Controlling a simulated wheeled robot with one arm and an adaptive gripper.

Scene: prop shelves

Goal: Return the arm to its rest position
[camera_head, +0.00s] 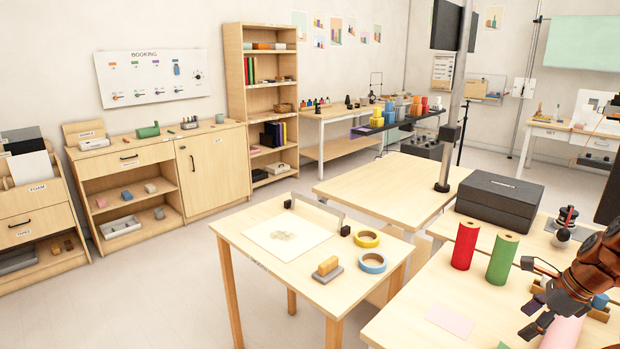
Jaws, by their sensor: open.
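My gripper (533,312) is at the lower right, at the end of my orange-brown arm (597,268). Its dark fingers are spread apart and point down to the left, above the right-hand table. A pink object (562,334) stands just below and beside the fingers, partly cut off by the bottom edge. I cannot tell whether the fingers touch it. Much of the arm lies outside the right edge.
A red roll (466,245) and a green roll (502,258) stand left of my gripper. A black box (499,199) sits behind them. A pink sheet (450,320) lies on the table (405,322). A small table (235,228) carries tape rolls. Floor at left is clear.

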